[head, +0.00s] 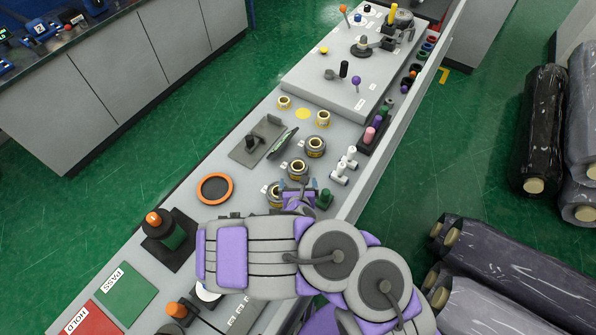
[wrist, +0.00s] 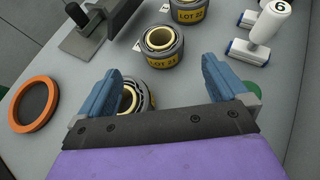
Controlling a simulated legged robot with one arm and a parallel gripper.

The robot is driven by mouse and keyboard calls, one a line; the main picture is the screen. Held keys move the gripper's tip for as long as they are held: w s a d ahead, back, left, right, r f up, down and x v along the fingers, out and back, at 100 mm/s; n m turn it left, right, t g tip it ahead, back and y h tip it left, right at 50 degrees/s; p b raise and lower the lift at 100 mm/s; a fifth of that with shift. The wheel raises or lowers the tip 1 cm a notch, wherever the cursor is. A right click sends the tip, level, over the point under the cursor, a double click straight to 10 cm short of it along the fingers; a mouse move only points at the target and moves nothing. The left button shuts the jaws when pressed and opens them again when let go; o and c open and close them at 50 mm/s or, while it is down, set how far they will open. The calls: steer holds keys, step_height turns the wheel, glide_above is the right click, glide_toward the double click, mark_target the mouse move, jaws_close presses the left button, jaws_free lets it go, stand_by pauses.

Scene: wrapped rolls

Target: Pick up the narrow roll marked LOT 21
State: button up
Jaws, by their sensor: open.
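A grey wrapped roll with a cream core and yellow label (wrist: 161,62) lies flat on the bench; the label seems to read LOT 21, though its last digit is hard to tell. It also shows in the head view (head: 297,169). A similar roll (wrist: 190,12), apparently marked LOT 22, lies beyond it. A third roll (wrist: 146,98) is partly hidden behind my gripper's left jaw and mount; its label is hidden. My gripper (wrist: 162,72) is open and empty, its blue fingers pointing toward the seemingly LOT 21 roll, with nothing between them.
White handled stamps (wrist: 268,22) stand right of the rolls. An orange ring (head: 215,188) lies left. A dark stand with a plate (head: 252,145) is behind left. A raised bench edge (head: 385,145) runs along the right. Large wrapped rolls (head: 515,275) lie on the floor.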

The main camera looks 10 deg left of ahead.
steer(key=b, duration=0.3)
glide_toward(298, 164)
steer(key=shift+x, duration=1.1)
steer(key=shift+w+a+f+b, duration=0.15)
steer(key=shift+w+f+b, duration=0.05)
steer(key=shift+w+b, duration=0.15)
steer(key=b+x, duration=0.1)
steer(key=x, duration=0.3)
steer(key=shift+b, duration=0.4)
steer(key=shift+w, duration=0.3)
steer(key=shift+s+f, duration=0.15)
steer(key=c, duration=1)
